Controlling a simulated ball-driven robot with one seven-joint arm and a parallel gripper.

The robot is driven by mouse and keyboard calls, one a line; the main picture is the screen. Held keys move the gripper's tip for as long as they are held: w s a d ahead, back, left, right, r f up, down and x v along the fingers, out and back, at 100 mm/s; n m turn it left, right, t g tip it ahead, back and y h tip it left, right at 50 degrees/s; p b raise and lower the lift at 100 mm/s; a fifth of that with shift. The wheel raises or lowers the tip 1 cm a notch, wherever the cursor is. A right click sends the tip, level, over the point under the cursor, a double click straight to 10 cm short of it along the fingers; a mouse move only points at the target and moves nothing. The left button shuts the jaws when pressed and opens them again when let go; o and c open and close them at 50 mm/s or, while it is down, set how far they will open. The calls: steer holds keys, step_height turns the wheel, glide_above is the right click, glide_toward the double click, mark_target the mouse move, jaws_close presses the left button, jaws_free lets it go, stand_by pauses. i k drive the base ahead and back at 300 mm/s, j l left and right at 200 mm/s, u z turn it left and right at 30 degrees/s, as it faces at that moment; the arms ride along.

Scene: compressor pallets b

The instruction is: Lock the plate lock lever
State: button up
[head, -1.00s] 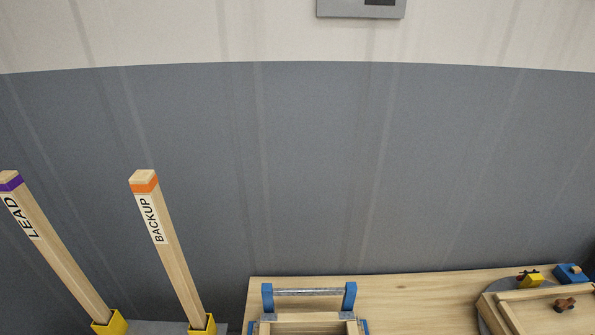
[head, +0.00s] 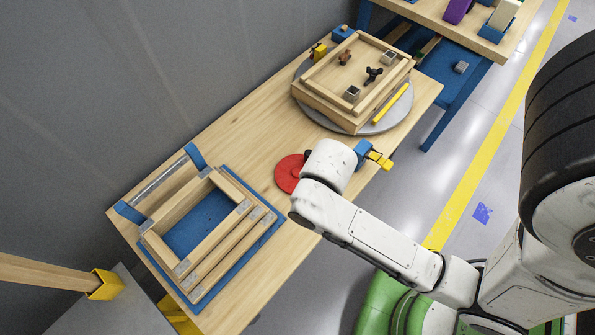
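The grey round plate (head: 375,126) lies on the wooden workbench (head: 245,150) and carries a wooden frame box (head: 335,112). At its far left edge are a small yellow block (head: 318,51) and a blue block (head: 343,33). A blue block (head: 362,152) with a yellow lever-like piece (head: 380,160) sits at the bench's front edge, just right of my white wrist. I cannot tell for sure which of these is the plate lock lever. My wrist is over the bench, between the plate and a red disc (head: 288,174); it hides my gripper's fingers.
A wooden frame with a blue base (head: 205,220) and a metal-bar handle (head: 160,177) stands on the left of the bench. Small parts lie in the box. A wooden post in a yellow socket (head: 104,285) is lower left. Another blue-legged table (head: 455,85) stands behind right.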

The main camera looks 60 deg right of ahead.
mark_target(386, 165)
steer(key=k+l, duration=0.7)
steer(key=l, duration=0.2)
